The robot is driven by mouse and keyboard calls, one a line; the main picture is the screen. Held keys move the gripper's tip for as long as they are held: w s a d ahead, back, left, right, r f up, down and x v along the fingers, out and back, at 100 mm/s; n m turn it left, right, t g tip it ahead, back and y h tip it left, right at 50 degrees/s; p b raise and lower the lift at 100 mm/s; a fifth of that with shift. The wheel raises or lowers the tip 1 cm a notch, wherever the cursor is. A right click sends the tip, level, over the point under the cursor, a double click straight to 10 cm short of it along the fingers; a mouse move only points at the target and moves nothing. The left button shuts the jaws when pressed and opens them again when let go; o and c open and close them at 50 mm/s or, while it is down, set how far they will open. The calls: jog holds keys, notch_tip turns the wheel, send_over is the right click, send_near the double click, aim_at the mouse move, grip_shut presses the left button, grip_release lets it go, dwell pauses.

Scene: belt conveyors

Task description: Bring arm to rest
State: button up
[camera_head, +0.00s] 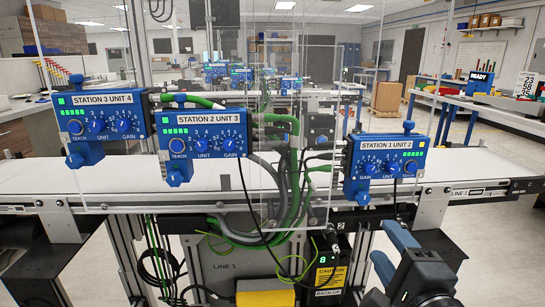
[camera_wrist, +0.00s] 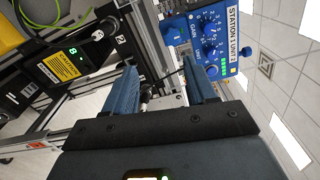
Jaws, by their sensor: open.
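My gripper (camera_head: 389,250) is at the lower right of the head view, in front of the conveyor and below the blue box labelled STATION 1 UNIT 2 (camera_head: 385,166). In the wrist view my gripper (camera_wrist: 160,77) shows two blue fingers set apart, with nothing held between them. The wrist view is turned on its side. The STATION 1 UNIT 2 box also shows there at the upper right (camera_wrist: 212,45), beyond the right finger. I cannot tell the exact gap between them.
The white conveyor (camera_head: 450,180) runs across the view. Boxes labelled STATION 3 UNIT 4 (camera_head: 102,123) and STATION 2 UNIT 3 (camera_head: 203,133) hang on its frame. Green and grey cables (camera_head: 285,200) and a black backup unit (camera_head: 330,270) are below.

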jog(key=s+f+n+g, duration=0.1)
jog(key=s+f+n, duration=0.4)
jog(key=s, duration=0.4)
jog(key=s+f+n, duration=0.4)
jog(key=s+f, duration=0.2)
jog(key=s, duration=0.3)
jog(key=s+r+n+g, duration=0.1)
jog(key=s+n, duration=0.9)
jog(key=s, duration=1)
jog(key=shift+r+n+g, duration=0.25)
jog(key=shift+n+g, duration=0.15)
jog(key=shift+g, duration=0.1)
